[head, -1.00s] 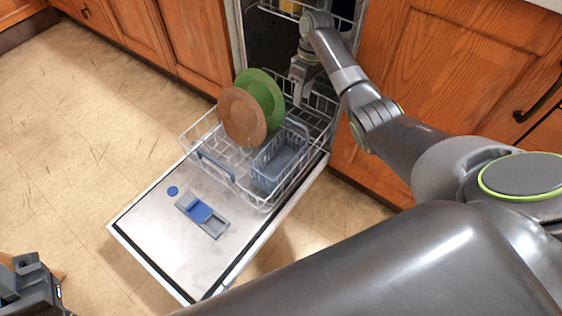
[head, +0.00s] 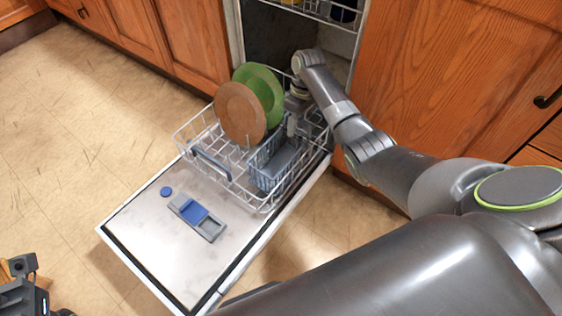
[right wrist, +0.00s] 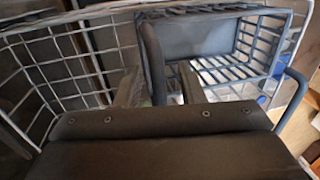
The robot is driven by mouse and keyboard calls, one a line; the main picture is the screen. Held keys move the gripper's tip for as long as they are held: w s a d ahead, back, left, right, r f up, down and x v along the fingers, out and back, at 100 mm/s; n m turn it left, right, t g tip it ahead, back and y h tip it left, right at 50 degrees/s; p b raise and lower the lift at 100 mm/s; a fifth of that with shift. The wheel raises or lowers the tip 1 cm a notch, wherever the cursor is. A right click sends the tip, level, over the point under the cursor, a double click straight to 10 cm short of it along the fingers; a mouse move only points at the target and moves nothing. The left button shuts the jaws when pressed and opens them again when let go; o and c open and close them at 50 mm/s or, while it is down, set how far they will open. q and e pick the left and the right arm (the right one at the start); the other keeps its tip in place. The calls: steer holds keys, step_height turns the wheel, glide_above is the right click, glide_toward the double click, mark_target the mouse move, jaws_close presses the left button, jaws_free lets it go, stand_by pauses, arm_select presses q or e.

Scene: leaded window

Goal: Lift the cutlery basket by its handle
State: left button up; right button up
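The grey-blue cutlery basket (head: 272,176) stands in the front right part of the pulled-out lower rack. My right gripper (head: 291,128) is down at the basket's far end in the head view and hides part of it. In the right wrist view the basket (right wrist: 195,38) shows its slatted walls and looks empty. A dark bar of its handle (right wrist: 152,62) lies between the two fingertips of my right gripper (right wrist: 160,88), which are apart with a gap beside the bar. My left gripper (head: 22,290) is at the lower left corner, far from the basket, and its fingers are unclear.
The wire rack (head: 186,132) sits over the open dishwasher door (head: 150,235). A brown plate (head: 240,113) and a green plate (head: 262,88) stand upright close left of my right gripper. Wooden cabinets (head: 440,75) flank the dishwasher. The floor at left is clear.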

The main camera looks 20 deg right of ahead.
jaws_close()
stand_by(0.5)
steer(key=shift+r, duration=0.15)
